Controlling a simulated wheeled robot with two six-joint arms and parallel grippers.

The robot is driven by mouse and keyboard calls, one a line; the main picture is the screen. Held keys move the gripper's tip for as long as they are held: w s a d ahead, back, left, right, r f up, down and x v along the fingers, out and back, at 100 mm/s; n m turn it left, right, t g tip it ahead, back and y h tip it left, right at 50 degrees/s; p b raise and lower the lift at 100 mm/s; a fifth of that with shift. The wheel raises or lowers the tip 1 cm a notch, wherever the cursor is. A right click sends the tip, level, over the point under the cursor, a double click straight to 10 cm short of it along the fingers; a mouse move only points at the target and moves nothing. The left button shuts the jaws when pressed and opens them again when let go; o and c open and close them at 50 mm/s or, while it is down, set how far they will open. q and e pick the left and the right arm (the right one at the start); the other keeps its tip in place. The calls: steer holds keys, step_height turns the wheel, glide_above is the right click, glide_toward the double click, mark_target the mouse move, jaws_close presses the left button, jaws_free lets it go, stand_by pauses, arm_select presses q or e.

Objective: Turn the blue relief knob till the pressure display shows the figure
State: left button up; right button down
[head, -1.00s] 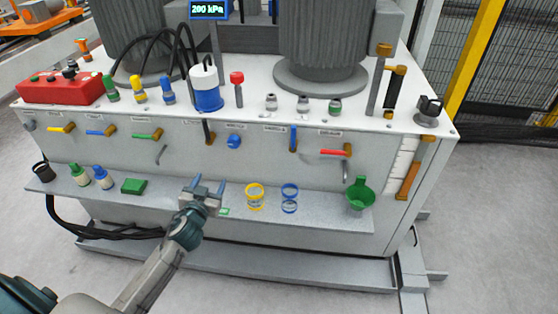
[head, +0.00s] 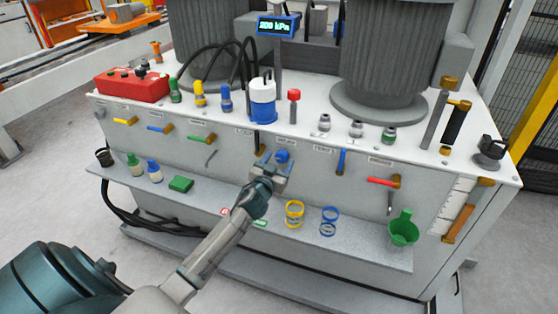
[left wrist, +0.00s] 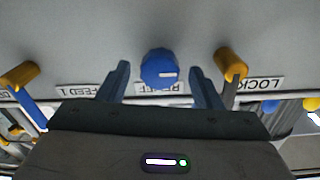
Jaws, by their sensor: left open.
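The blue relief knob (head: 282,156) is on the front panel of the grey cabinet. My left gripper (head: 274,164) is open in front of it. In the left wrist view the knob (left wrist: 158,68) shows between the two spread fingers of the gripper (left wrist: 159,75), with gaps on both sides. My right gripper is not in view.
Lever valves flank the knob, one with an orange hub and dark handle (head: 260,146) and one with a blue handle (head: 341,161). The shelf below holds yellow rings (head: 295,213), blue rings (head: 329,221) and a green cup (head: 403,229). A blue-and-white canister (head: 263,100) stands above.

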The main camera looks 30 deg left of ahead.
arm_select(q)
steer(key=shift+w, duration=0.2)
steer(key=shift+c, duration=0.2)
steer(key=c, duration=0.9)
steer(key=shift+c, duration=0.2)
steer(key=shift+m, duration=0.3)
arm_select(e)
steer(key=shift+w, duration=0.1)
arm_select(q)
steer(key=shift+m+p, duration=0.3)
steer(key=shift+m, duration=0.3)
steer(key=m+p, duration=0.1)
steer(key=m, duration=0.3)
steer(key=shift+m+p, duration=0.6)
steer(key=shift+m, duration=1)
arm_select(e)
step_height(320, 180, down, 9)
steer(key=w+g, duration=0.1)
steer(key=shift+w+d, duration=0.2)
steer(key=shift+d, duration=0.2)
